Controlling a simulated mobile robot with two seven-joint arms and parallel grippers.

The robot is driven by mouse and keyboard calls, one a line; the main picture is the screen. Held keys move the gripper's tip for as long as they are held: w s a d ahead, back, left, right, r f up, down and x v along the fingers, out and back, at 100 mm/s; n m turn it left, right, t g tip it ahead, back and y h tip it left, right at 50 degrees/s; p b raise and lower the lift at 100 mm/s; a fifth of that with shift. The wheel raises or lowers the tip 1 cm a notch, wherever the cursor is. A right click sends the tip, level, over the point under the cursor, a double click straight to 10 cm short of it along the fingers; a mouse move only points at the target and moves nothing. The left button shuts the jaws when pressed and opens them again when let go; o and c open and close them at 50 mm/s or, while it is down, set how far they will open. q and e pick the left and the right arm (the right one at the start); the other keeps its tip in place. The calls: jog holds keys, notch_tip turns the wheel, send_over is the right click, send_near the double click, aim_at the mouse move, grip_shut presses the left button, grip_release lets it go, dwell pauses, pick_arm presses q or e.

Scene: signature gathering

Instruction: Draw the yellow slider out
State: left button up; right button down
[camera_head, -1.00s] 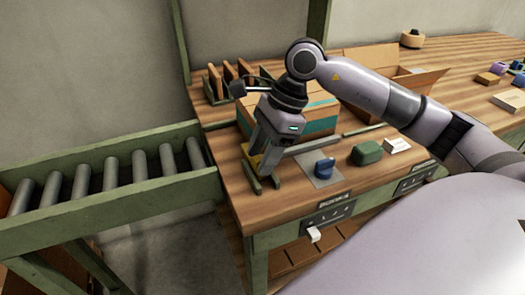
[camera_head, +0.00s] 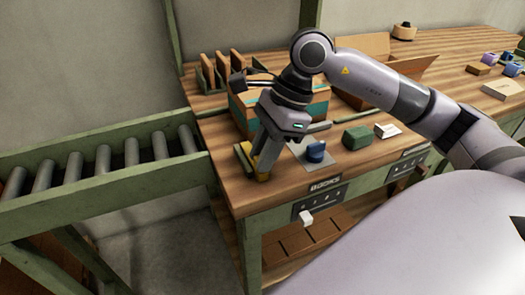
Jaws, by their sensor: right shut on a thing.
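My right gripper (camera_head: 264,166) points down at the left front of the wooden workbench (camera_head: 236,196). It is shut on the yellow slider (camera_head: 262,178), of which only a small yellow part shows at the fingertips. The fingers hide the rest of it. A low green-and-yellow holder (camera_head: 243,160) stands just left of the fingers, on the bench top. I cannot tell how much of the slider is still inside it. My left gripper is not in view.
A blue round thing (camera_head: 315,151) on a grey plate stands right of the gripper, then a green block (camera_head: 357,137) and a white block (camera_head: 388,131). A cardboard box (camera_head: 318,102) is behind. A roller conveyor (camera_head: 103,163) lies left.

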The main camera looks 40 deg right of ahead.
jog(key=shift+s+a, duration=0.1)
jog(key=shift+s, duration=0.1)
jog(key=c, duration=1)
grip_release()
jog(key=shift+s, duration=0.1)
jog(key=shift+o, duration=0.2)
jog(key=v, duration=0.7)
